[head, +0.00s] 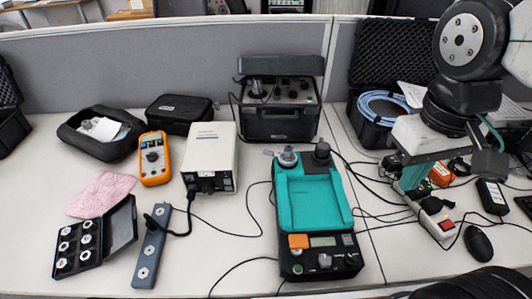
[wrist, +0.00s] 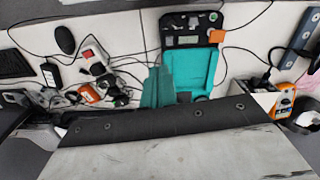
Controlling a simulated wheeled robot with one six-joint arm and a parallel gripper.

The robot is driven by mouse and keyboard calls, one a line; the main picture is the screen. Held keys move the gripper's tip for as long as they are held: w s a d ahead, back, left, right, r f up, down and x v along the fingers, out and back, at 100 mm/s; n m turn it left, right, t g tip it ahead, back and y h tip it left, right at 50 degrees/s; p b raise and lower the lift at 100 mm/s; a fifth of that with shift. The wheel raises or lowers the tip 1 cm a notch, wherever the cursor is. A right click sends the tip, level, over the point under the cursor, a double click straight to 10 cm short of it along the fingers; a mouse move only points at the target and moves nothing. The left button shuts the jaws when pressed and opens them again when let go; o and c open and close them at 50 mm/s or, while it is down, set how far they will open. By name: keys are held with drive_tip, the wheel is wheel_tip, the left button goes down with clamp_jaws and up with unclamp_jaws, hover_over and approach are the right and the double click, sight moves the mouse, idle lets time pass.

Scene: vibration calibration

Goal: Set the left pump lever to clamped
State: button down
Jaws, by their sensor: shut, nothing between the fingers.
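The teal and black pump unit (head: 313,205) stands on the bench in the middle of the head view. At its far end are a silver-topped fitting (head: 287,157) on the left and a black knob (head: 322,150) on the right. I cannot make out a separate left lever or its setting. The unit also shows in the wrist view (wrist: 203,68), turned around, its far end hidden behind my wrist. My gripper (head: 414,178) has teal fingers, hangs to the right of the unit and is apart from it. In the wrist view its fingers (wrist: 158,88) are together and empty.
Left of the unit stand a white box (head: 209,150), an orange multimeter (head: 154,158) and an open black case (head: 120,228). A black instrument (head: 280,108) stands behind it. Cables and a power strip (head: 436,222) lie right of it, under my arm. A grey partition (head: 150,65) closes the back.

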sight(270, 153)
drive_tip(key=w+a+f+m+t, duration=0.1)
drive_tip(key=w+a+f+m, duration=0.1)
drive_tip(key=w+a+f, duration=0.2)
drive_tip(key=w+a+f+m+t+h, duration=0.1)
drive_tip(key=w+a+f, duration=0.3)
drive_tip(key=w+a, duration=0.5)
drive_tip(key=w+a+f+m+t, duration=0.2)
drive_tip(key=w+a, duration=0.5)
drive_tip(key=a, duration=0.4)
wheel_tip(270, 153, down, 2)
drive_tip(key=shift+w+a+f+m, duration=0.15)
drive_tip(key=shift+a+m, duration=0.1)
drive_tip(key=shift+m, duration=0.35)
drive_tip(key=w+d+f, duration=0.3)
drive_tip(key=w+f, duration=0.4)
drive_tip(key=f, duration=0.2)
